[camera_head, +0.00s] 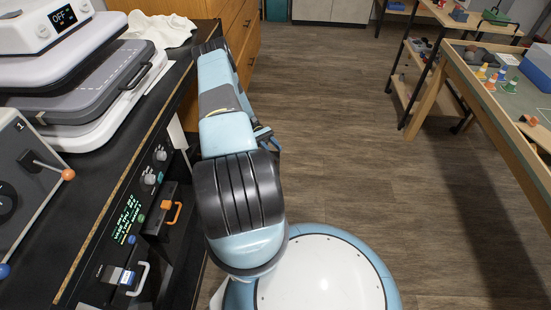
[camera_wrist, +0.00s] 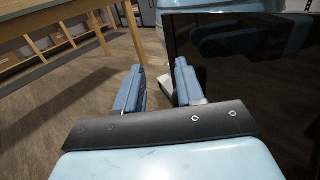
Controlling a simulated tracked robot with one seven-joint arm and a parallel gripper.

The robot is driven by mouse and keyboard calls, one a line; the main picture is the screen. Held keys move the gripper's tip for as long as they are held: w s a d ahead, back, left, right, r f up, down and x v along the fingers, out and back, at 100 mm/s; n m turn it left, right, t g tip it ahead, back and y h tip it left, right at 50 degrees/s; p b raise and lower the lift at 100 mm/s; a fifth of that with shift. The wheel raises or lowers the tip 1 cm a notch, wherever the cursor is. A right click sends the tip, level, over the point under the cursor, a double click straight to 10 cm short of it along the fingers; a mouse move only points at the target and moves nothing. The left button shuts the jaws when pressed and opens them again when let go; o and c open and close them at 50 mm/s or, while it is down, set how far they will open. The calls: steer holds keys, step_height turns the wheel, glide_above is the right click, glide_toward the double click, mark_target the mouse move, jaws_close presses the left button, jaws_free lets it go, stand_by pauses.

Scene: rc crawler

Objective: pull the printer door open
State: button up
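No printer door can be made out for certain. In the wrist view a dark, glossy upright panel (camera_wrist: 255,85) fills the right side and reflects blue shapes; I cannot tell whether it is the door. My gripper (camera_wrist: 157,75) is open, its two blue fingers apart, with nothing clearly held between them. The right finger is beside or in front of the panel's left edge; contact cannot be told. In the head view my arm covers part of the counter front, and my gripper is mostly hidden behind it.
A black counter (camera_head: 100,190) on the left carries a press-like machine (camera_head: 85,85), a white cloth (camera_head: 160,28) and a levered box (camera_head: 28,180). Its front has knobs and an orange handle (camera_head: 174,213). A wooden table (camera_head: 460,70) stands right; the floor (camera_head: 350,130) between is clear.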

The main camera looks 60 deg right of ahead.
mark_target(276, 158)
steer(key=s+a+r, duration=0.1)
steer(key=s+a, duration=0.1)
steer(key=s+a+r, duration=0.1)
steer(key=s+a, duration=0.1)
steer(key=s+a+r, duration=0.2)
steer(key=a, duration=0.1)
steer(key=shift+a+r, duration=0.1)
